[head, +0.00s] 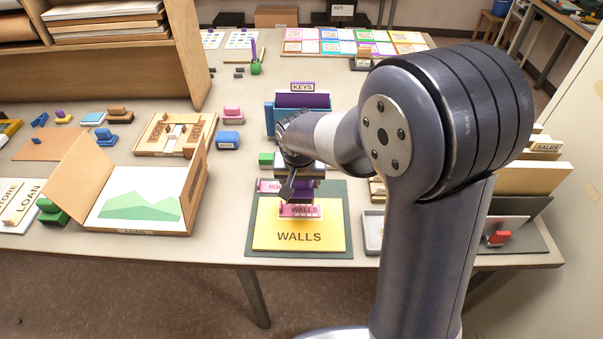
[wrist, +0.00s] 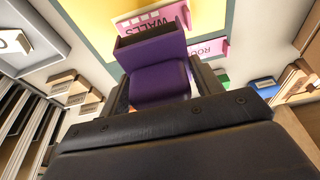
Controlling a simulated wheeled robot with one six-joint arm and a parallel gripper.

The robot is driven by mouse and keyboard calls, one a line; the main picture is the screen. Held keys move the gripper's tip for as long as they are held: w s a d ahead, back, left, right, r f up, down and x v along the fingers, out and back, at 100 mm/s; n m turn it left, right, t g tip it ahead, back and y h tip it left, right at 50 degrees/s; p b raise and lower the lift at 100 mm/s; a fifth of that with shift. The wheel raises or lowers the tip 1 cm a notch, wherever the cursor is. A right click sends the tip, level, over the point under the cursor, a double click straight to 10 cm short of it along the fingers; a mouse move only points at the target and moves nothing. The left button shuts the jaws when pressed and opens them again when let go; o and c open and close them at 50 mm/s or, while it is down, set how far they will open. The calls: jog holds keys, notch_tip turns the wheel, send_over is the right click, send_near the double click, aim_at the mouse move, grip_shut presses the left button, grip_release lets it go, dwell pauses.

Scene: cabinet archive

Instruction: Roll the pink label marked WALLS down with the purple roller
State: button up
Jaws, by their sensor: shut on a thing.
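My gripper (wrist: 160,86) is shut on the purple roller (wrist: 155,52), which sits between its fingers in the wrist view. In the head view the arm reaches down over the near edge of the table, and my gripper (head: 291,186) mostly hides the roller. The pink label marked WALLS (head: 303,211) lies on a yellow sheet (head: 270,237), also printed WALLS. In the wrist view the pink label (wrist: 150,20) shows right beside the roller's dark front end, partly covered by it. I cannot tell whether the roller touches the label.
The yellow sheet rests on a dark green mat (head: 340,215). A second pink label starting with RO (head: 269,186) is at the mat's back left. A LOAN box (head: 135,195) stands left, a grey tray (head: 373,232) right, and a blue KEYS holder (head: 303,102) behind.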

jog(key=shift+f+b, duration=0.95)
jog(key=shift+f, duration=1)
jog(key=shift+f, duration=0.1)
jog(key=shift+f+b, duration=0.95)
jog(key=shift+s+f, duration=0.1)
jog(key=shift+f, duration=0.1)
jog(key=shift+r+b, duration=0.25)
jog(key=shift+b, duration=0.05)
jog(key=shift+f, duration=0.15)
jog(key=shift+d, duration=0.1)
jog(key=shift+d, duration=0.7)
